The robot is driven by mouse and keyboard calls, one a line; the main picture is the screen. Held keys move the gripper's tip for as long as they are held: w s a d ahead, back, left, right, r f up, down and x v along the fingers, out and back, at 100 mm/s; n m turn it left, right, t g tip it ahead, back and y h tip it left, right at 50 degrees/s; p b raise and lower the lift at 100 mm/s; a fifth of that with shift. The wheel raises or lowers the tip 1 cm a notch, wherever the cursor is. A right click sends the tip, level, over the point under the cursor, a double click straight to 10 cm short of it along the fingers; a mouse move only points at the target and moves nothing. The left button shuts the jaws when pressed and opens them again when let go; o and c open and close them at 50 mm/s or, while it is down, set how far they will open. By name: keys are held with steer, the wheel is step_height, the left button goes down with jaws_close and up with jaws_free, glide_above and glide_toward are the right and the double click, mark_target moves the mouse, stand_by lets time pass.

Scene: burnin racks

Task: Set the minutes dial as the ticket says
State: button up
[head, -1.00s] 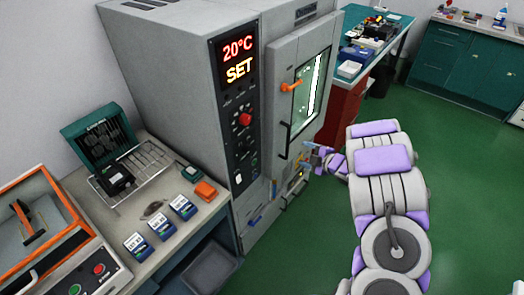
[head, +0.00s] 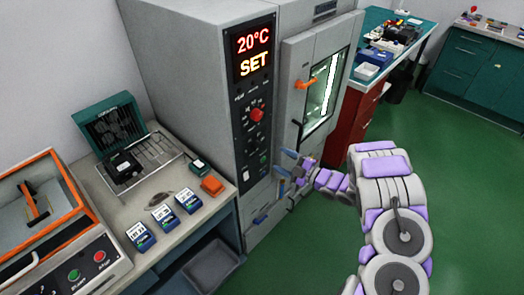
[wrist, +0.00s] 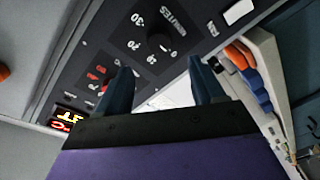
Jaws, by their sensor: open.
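The minutes dial (wrist: 158,42) is a small black knob on the dark control panel. In the wrist view, MINUTES and a scale with 0, 10, 20 and 30 are printed around it. Its pointer setting cannot be made out. My gripper (wrist: 165,80) is open and empty, its fingertips short of the dial and apart from it. In the head view my gripper (head: 286,166) is at the lower right of the panel, in front of the grey oven (head: 198,75). The display (head: 253,52) reads 20°C SET. No ticket is legible.
A red knob (head: 257,115) sits higher on the panel. The bench left of the oven holds an orange block (head: 212,186) and several blue-and-white boxes (head: 163,217). Green floor (head: 465,150) is clear at right.

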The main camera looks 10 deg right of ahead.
mark_target(260, 148)
steer(key=b+x, duration=0.1)
steer(key=x, duration=0.8)
steer(key=shift+w+d+f, duration=0.1)
steer(key=shift+w+d, duration=0.1)
steer(key=shift+w+a, duration=0.2)
steer(key=shift+a, duration=0.1)
steer(key=shift+d, duration=0.3)
steer(key=c, duration=0.4)
steer(key=shift+a, duration=0.15)
steer(key=c, duration=0.7)
steer(key=shift+o, duration=0.2)
